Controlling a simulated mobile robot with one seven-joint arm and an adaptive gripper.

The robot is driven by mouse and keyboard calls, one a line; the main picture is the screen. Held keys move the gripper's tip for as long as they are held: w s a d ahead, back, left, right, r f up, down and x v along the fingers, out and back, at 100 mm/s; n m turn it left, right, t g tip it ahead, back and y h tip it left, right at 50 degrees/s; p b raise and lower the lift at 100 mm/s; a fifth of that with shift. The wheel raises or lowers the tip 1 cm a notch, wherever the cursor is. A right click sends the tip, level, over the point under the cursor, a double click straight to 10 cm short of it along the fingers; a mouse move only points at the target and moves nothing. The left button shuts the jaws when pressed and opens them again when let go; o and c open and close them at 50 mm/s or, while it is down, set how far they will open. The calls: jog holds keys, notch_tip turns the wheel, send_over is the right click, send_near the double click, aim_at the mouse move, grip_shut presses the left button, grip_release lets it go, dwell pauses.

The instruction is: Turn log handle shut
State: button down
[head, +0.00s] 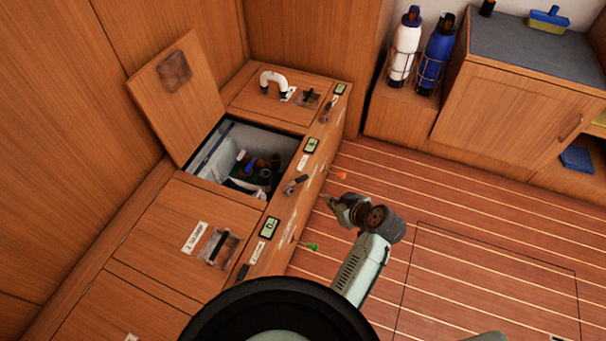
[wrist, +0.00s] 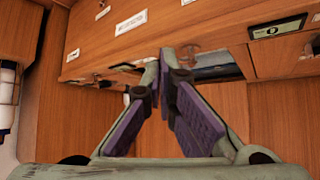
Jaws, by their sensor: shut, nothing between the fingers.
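Small lever handles sit along the front edge of the bench in the head view: a grey one (head: 295,185) beside the open locker, another (head: 327,110) farther back and a dark one (head: 243,272) nearer. I cannot read which is the log handle. My gripper (head: 328,202) is in front of the bench face, to the right of the middle handle and apart from it. A white label (wrist: 131,22) shows there; any handle behind the fingers is unclear.
A locker (head: 243,160) stands open with hoses and fittings inside; its lid (head: 176,96) leans against the wall. Orange (head: 340,175) and green (head: 313,247) tags stick out from the front. The floor (head: 460,220) at right is clear.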

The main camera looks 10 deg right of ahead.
aim_at(296, 181)
jog(key=shift+w+a+r+p+x, duration=0.1)
jog(key=shift+w+r+p+x, duration=0.25)
jog(key=shift+x, duration=1.8)
jog(key=shift+w+a+r+p+x, duration=0.1)
jog(key=shift+w+r+p+x, duration=0.3)
jog(key=shift+x, duration=1.75)
jog(key=shift+w+a+r+p+x, duration=0.15)
jog(key=shift+p+x, duration=0.35)
jog(key=shift+x, duration=1.65)
jog(key=shift+d+b, duration=0.15)
jog(key=shift+b, duration=0.15)
jog(key=shift+w+n+y+b, duration=0.15)
jog(key=shift+n+y+b, duration=0.15)
jog(key=shift+n+b, duration=0.1)
